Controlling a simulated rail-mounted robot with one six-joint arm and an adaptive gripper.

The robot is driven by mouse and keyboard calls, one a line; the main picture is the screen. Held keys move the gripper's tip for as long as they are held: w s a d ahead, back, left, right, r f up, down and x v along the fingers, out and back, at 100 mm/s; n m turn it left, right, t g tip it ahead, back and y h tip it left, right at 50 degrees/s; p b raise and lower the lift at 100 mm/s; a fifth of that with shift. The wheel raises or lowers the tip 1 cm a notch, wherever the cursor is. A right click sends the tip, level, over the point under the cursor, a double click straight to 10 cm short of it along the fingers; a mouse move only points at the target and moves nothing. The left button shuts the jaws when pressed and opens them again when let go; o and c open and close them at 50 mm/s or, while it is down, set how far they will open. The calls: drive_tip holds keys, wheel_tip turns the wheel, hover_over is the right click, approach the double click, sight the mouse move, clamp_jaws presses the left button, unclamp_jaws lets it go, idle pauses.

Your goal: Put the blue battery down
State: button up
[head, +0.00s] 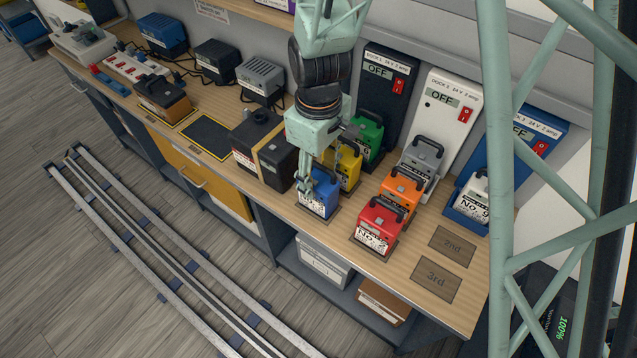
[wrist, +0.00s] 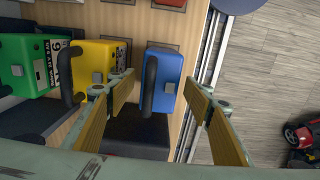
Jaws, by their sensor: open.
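The blue battery (head: 321,203) stands upright on the bench, on a dark marked pad near the front edge, in front of the yellow battery (head: 346,167). My gripper (head: 305,182) is just above it at its handle side. In the wrist view my gripper (wrist: 160,84) is open, its two yellow-padded fingers apart. The blue battery (wrist: 174,76) and its black handle (wrist: 149,84) lie between them in the picture, with gaps on both sides. The yellow battery also shows in the wrist view (wrist: 92,58), close to the left finger.
A green battery (head: 369,137) stands behind the yellow one at the black dock (head: 389,85). Red (head: 376,227) and orange (head: 401,188) batteries stand to the right. A black box (head: 262,150) is close on the left. Pads "2nd" (head: 452,246) and "3rd" (head: 437,279) are bare.

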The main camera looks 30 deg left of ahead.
drive_tip(key=shift+r, duration=1.85)
drive_tip(key=shift+d, duration=0.1)
drive_tip(key=w+d+r+m+p, duration=0.1)
drive_tip(key=w+d+r+m, duration=0.4)
drive_tip(key=d, duration=0.6)
drive_tip(key=w+d+r+m+p, duration=0.1)
drive_tip(key=w+d+r+m, duration=0.15)
drive_tip(key=d+r, duration=0.65)
drive_tip(key=w+d+r+m+p, duration=0.15)
drive_tip(key=w+d+r, duration=0.3)
drive_tip(key=d, duration=0.95)
drive_tip(key=s+d+r+m+t+b, duration=0.2)
drive_tip(key=s+d+r+m, duration=0.2)
drive_tip(key=s+d+r, duration=0.5)
drive_tip(key=s+d+r+m+t+b, duration=0.1)
drive_tip(key=s+d+r+m, duration=0.1)
drive_tip(key=s, duration=0.7)
drive_tip(key=s+d+r+m+t+b, duration=0.1)
drive_tip(key=s+d+r+m, duration=0.1)
drive_tip(key=s, duration=0.7)
drive_tip(key=shift+d+r, duration=0.3)
drive_tip(key=shift+d, duration=0.25)
drive_tip(key=shift+s, duration=0.1)
